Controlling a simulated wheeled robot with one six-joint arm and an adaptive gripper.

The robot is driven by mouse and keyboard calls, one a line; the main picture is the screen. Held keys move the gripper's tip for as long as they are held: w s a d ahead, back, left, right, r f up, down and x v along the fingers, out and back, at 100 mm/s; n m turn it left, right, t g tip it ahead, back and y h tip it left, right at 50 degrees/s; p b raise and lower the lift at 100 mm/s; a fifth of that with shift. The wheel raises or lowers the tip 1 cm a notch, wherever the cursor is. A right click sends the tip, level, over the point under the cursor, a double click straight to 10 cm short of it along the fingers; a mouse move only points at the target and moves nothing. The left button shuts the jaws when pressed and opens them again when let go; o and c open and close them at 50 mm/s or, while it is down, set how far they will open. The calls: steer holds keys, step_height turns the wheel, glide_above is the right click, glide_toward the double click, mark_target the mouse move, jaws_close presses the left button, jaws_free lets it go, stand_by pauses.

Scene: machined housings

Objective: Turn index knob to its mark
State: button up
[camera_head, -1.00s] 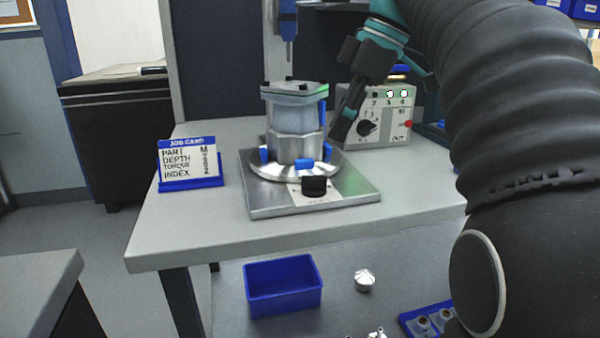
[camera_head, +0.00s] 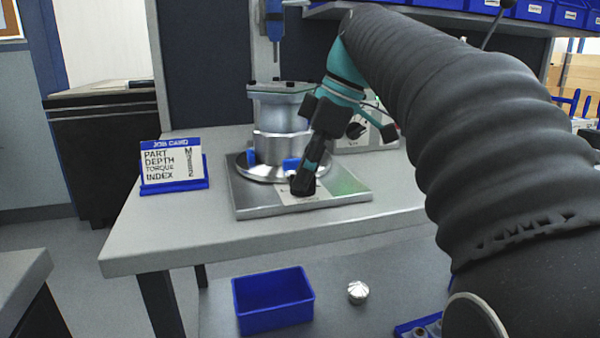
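The index fixture is a metal base plate (camera_head: 345,190) with a round turntable and a grey machined housing (camera_head: 282,118) standing upright on it. A black knob showed at the plate's front on a pale label in the earlier view; now my gripper covers that spot. My gripper (camera_head: 304,184) points down with its dark fingertips at the knob's place. The knob and fingertips merge into one dark shape, so I cannot tell whether they touch or whether the fingers are closed. The knob's pointer and marks are hidden. The job card (camera_head: 173,166) has an INDEX line, its value too small to read surely.
A control box (camera_head: 372,140) with another dark knob stands behind my gripper, partly covered. Blue clamps sit around the housing's foot. A blue bin (camera_head: 273,300) and a silver part (camera_head: 358,292) lie below the bench (camera_head: 215,237). The bench's front left is clear.

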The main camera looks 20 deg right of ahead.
steer(key=shift+c, duration=0.2)
jaws_close()
steer(key=m+t+h, duration=0.1)
steer(key=m, duration=0.2)
steer(key=shift+s+a+m, duration=0.1)
steer(key=shift+m, duration=0.3)
steer(key=m+t+h, duration=0.1)
steer(key=m, duration=0.3)
steer(key=shift+m+p, duration=0.35)
steer(key=shift+m, duration=0.05)
